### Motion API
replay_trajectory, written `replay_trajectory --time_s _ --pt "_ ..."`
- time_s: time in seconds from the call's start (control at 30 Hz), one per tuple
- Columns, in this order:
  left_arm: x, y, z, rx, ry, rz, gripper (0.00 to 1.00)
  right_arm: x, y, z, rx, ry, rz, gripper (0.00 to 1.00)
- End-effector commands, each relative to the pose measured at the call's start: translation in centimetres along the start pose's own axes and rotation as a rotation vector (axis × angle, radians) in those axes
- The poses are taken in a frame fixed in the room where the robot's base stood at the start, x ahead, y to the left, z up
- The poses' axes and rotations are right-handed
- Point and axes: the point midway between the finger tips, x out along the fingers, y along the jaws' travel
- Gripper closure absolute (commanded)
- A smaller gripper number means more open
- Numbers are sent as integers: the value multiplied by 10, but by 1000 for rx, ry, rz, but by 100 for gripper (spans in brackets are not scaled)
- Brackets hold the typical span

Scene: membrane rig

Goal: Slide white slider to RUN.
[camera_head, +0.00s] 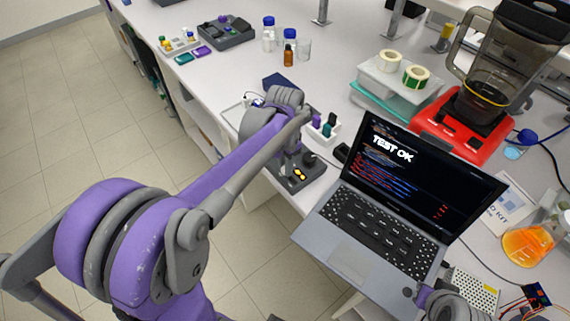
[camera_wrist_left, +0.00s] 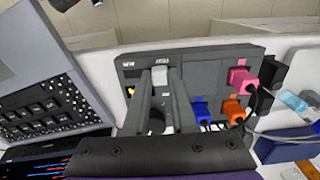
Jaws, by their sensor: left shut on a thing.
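The membrane rig (camera_wrist_left: 205,72) is a dark grey box with small labels and plugs, filling the middle of the left wrist view. In the head view the rig (camera_head: 303,178) shows partly behind my left arm, with small yellow lights. The white slider (camera_wrist_left: 159,74) sits near the rig's far edge, below a small label I cannot read clearly. My left gripper (camera_wrist_left: 160,82) has its two grey fingers shut on the slider, one on each side.
An open laptop (camera_head: 385,215) reading "TEST OK" stands right beside the rig. Pink, orange and blue plugs (camera_wrist_left: 236,108) with cables crowd the rig's right side. A red blender (camera_head: 462,125), tape rolls (camera_head: 416,77) and a flask of orange liquid (camera_head: 528,243) stand further right.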

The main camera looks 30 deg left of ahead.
Motion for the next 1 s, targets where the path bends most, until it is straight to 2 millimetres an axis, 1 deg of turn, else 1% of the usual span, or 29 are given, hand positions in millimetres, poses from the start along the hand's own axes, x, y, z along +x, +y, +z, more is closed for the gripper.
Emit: replay_trajectory --time_s 0.83,0.93,1.0 --pt "0 0 0 0 0 0 100 0 0 0 0 0 0 100" --pt "0 5 0 2 -1 0 100 0 0 0 0 0 0 100" --pt "0 14 0 3 -1 0 100 1 0 1 0 -1 0 100"
